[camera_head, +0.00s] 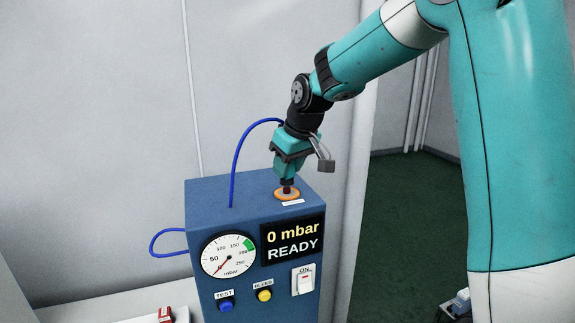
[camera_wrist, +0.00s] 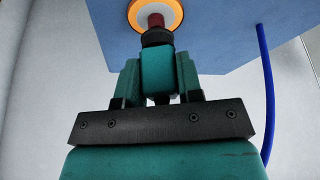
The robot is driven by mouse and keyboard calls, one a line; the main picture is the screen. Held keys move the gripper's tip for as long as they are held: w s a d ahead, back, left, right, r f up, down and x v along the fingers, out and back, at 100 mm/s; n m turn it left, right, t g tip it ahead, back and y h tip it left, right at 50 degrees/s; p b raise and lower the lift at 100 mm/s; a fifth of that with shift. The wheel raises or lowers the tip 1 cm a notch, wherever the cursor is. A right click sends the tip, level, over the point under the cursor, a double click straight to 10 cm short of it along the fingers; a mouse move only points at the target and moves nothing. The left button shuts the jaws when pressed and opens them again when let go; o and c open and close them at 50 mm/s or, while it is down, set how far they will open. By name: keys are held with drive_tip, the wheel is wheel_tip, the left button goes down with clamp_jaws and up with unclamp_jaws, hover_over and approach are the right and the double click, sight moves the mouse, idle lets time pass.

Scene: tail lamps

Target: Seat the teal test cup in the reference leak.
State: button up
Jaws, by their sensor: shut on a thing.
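My gripper (camera_wrist: 158,90) is shut on the teal test cup (camera_wrist: 158,66), which sits between its two fingers. In the head view my gripper (camera_head: 287,178) points down over the top of the blue leak tester. The cup has a black collar and a dark red tip (camera_wrist: 156,20) beyond it. This tip lies over the orange ring with a pale centre (camera_head: 287,194), apparently the reference leak, which also shows in the wrist view (camera_wrist: 136,12). I cannot tell whether the tip touches the seat or stays just above it.
The blue tester (camera_head: 212,200) shows "0 mbar READY" on its display (camera_head: 292,239). A gauge (camera_head: 228,254), blue button (camera_head: 226,306), yellow button (camera_head: 264,295) and switch (camera_head: 303,281) are on its front. A blue hose (camera_head: 236,160) arches beside my gripper. A red item (camera_head: 165,315) lies lower left.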

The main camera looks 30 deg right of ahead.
drive_tip(key=shift+f+b, duration=0.8)
drive_tip(key=shift+f, duration=0.45)
drive_tip(key=shift+r, duration=0.1)
drive_tip(key=o, duration=1)
drive_tip(key=shift+r, duration=0.1)
drive_tip(key=b+v, duration=0.1)
drive_tip(key=v, duration=1.6)
drive_tip(key=shift+s+r+b, duration=0.1)
drive_tip(key=shift+b, duration=0.3)
